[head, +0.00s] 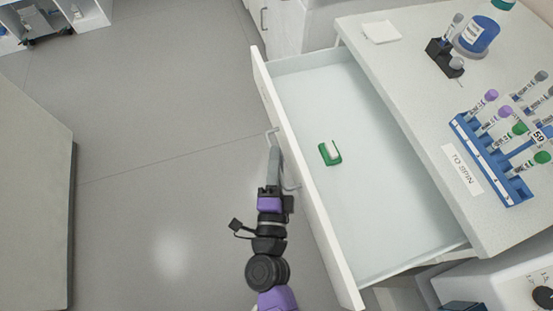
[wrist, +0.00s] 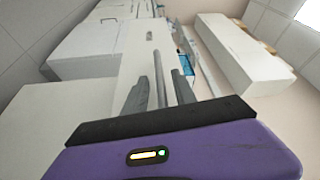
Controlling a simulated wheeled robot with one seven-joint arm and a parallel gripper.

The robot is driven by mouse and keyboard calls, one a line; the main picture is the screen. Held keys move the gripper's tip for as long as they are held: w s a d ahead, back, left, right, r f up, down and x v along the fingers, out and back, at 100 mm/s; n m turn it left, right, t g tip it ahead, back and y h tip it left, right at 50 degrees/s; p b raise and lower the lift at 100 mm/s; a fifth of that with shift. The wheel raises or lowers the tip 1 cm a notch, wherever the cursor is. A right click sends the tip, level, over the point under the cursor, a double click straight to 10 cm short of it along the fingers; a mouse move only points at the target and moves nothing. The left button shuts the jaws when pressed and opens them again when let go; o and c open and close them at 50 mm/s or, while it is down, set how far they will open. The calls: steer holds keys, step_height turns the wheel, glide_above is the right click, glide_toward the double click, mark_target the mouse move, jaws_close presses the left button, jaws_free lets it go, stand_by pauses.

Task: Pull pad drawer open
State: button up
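The pad drawer (head: 345,226) stands pulled far out from the white counter, and its pale inside is in plain view. A small green object (head: 330,153) lies in it, otherwise the drawer looks empty. The grey bar handle (head: 272,133) is on the drawer's front panel (head: 300,170). My gripper (head: 274,158) is at the handle's middle and covers part of it. In the wrist view my gripper's fingers (wrist: 160,92) reach forward at the drawer front, with a narrow grey bar between them.
The counter top (head: 395,95) holds a blue tube rack (head: 490,165), a black holder (head: 440,55), a blue-labelled container (head: 478,36) and a white pad (head: 381,32). A grey-beige block (head: 35,190) stands at the left. The floor (head: 165,130) between is clear.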

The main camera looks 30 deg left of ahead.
steer(key=b+v, duration=0.1)
steer(key=v, duration=0.6)
steer(key=shift+s+d, duration=0.2)
steer(key=shift+s, duration=0.15)
steer(key=shift+f, duration=0.1)
